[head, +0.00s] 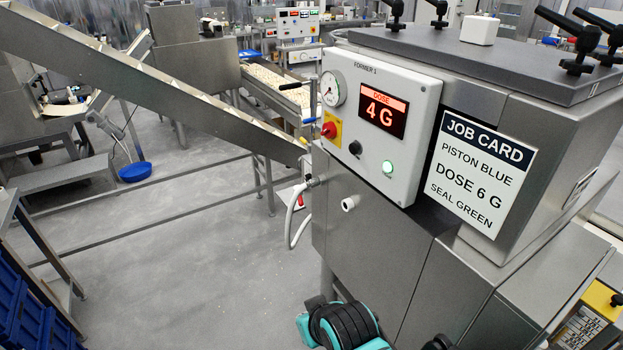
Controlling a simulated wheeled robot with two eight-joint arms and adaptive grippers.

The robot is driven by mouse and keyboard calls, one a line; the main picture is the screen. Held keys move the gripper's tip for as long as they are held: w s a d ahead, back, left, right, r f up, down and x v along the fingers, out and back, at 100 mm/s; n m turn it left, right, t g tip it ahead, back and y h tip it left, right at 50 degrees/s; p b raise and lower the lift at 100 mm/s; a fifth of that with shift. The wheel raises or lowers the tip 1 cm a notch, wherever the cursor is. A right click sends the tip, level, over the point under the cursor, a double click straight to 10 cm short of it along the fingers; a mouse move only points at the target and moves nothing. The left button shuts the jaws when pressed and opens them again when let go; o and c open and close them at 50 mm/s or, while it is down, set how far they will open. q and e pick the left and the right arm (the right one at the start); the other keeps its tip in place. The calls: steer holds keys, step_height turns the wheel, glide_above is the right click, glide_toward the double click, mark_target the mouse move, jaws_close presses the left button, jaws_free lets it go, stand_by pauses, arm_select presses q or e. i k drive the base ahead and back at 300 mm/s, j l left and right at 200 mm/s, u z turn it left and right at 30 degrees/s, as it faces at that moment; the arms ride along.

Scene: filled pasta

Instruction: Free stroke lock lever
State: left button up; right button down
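A steel former machine (380,255) stands at the right. Its white control panel (410,165) shows a red dose display (384,110) reading 4 G. A job card (472,172) beside the panel reads piston blue, dose 6 G, seal green. No part is labelled as the stroke lock lever, and I cannot tell which one it is. A small red-ended part (300,201) shows low at the machine's left side, near a pale hose. A teal and black part of my arm shows at the bottom centre. Neither gripper can be made out.
Black clamp handles (582,45) stand on the machine's top. A sloping steel conveyor (150,75) crosses the left. Blue crates (30,305) stand lower left. Grey floor (180,250) between is mostly clear.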

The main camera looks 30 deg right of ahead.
mark_target(301, 201)
steer(key=i+l, duration=0.25)
steer(key=i, duration=0.2)
steer(key=i+l, duration=0.2)
steer(key=i, duration=0.2)
steer(key=i+l, duration=0.25)
steer(key=i, duration=0.2)
steer(key=i+l, duration=0.25)
steer(key=i, duration=0.2)
